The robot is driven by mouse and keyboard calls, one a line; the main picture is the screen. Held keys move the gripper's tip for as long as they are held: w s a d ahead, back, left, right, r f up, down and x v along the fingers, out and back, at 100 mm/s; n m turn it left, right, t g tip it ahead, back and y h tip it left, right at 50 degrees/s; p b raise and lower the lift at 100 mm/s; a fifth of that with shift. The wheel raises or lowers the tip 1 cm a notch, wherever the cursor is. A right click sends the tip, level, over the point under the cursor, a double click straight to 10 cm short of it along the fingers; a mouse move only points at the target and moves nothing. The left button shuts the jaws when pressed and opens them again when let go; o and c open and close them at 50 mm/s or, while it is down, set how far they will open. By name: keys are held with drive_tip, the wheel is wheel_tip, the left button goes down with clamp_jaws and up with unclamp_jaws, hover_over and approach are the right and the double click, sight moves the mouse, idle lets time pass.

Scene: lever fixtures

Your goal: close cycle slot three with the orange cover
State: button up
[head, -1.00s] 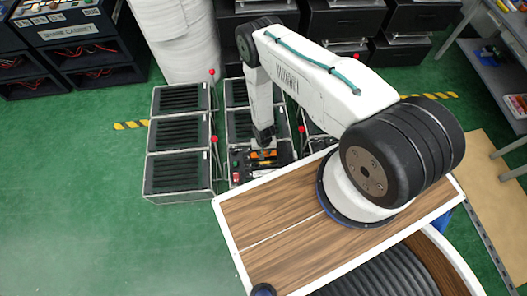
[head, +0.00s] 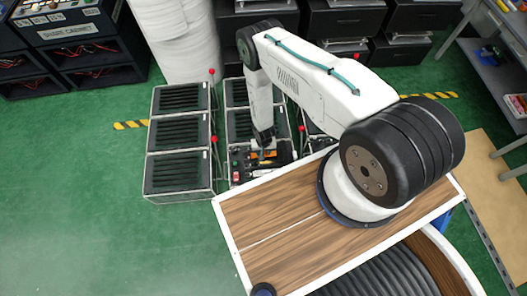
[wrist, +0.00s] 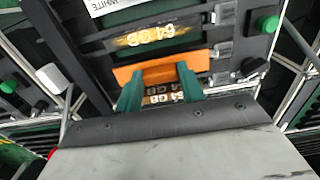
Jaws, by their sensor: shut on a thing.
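My gripper (wrist: 159,88) shows two green fingers in the wrist view, shut on the orange cover (wrist: 160,70). The cover is a short orange bar lying across the fingertips, over a dark slotted panel (wrist: 228,45). Yellow strips marked "64 GB" show just above the cover and between the fingers. I cannot tell whether the cover touches the panel, and no slot number is readable. In the head view my gripper (head: 264,147) is over the front unit of the middle rack, with a bit of orange at its tip.
A green knob (wrist: 268,23) and a dark latch (wrist: 252,67) stand right of the slots. A left rack (head: 179,172) and red-knobbed levers (head: 214,139) flank the middle rack. The wooden-topped bench (head: 275,220) is close in front. Green floor is clear at left.

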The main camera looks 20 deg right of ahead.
drive_tip(key=shift+f, duration=0.65)
drive_tip(key=o, duration=1)
wheel_tip(320, 180, up, 8)
drive_tip(key=shift+f, duration=0.1)
